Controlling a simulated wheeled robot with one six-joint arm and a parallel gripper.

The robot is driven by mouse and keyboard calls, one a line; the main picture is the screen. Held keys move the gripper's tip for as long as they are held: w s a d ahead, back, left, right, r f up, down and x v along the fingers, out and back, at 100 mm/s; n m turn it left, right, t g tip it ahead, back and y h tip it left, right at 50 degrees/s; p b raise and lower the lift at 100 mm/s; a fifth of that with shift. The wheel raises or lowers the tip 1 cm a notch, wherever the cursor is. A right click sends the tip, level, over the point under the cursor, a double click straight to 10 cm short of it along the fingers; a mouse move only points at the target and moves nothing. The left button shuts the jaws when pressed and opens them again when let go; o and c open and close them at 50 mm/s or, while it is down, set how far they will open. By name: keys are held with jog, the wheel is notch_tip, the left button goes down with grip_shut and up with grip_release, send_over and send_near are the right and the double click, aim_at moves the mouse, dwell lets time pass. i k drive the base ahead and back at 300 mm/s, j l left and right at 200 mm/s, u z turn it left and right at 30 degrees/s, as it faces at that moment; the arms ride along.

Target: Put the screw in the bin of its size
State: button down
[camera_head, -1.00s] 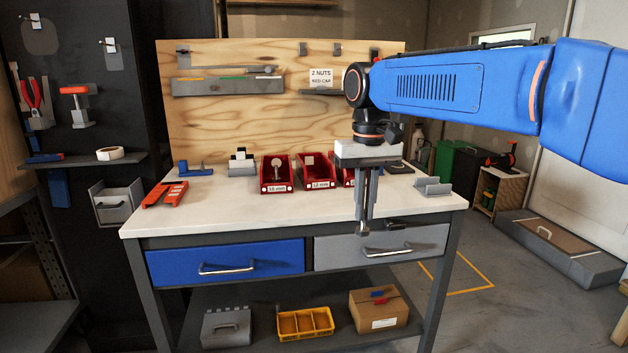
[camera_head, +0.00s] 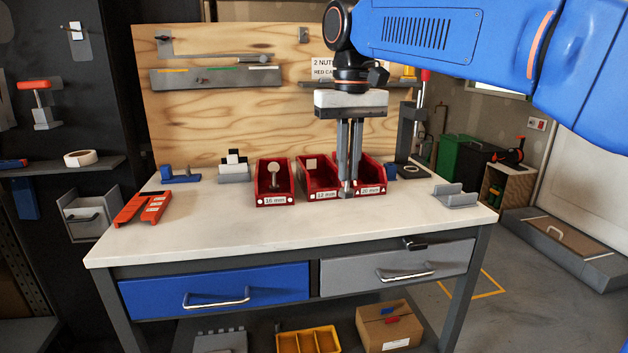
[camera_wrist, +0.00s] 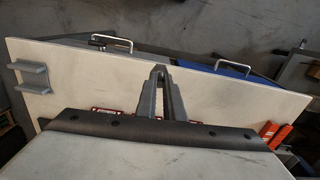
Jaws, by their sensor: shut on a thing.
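My gripper (camera_head: 348,188) points straight down in front of the bins, its fingers close together. A small grey metal piece, apparently the screw (camera_head: 348,193), shows at the fingertips; its size cannot be told. In the wrist view my gripper (camera_wrist: 158,72) shows fingers meeting, with the held piece not distinct. Three red bins stand in a row: the left bin (camera_head: 275,201) seems labelled 16 mm and holds a round-headed screw; the middle bin (camera_head: 318,195) has a label I cannot read surely; the right bin (camera_head: 374,190), partly behind my fingers, seems labelled 20 mm.
The white worktop (camera_head: 220,225) is clear in front of the bins. An orange-red tool (camera_head: 143,208) lies at left, a grey bracket (camera_head: 455,196) at right. A dark stand (camera_head: 410,140) rises behind at right. A wooden pegboard (camera_head: 220,110) backs the bench.

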aim_at(317, 186)
jog(key=i+j, duration=0.2)
jog(key=i, duration=0.25)
jog(key=i+j, duration=0.2)
jog(key=i, duration=0.3)
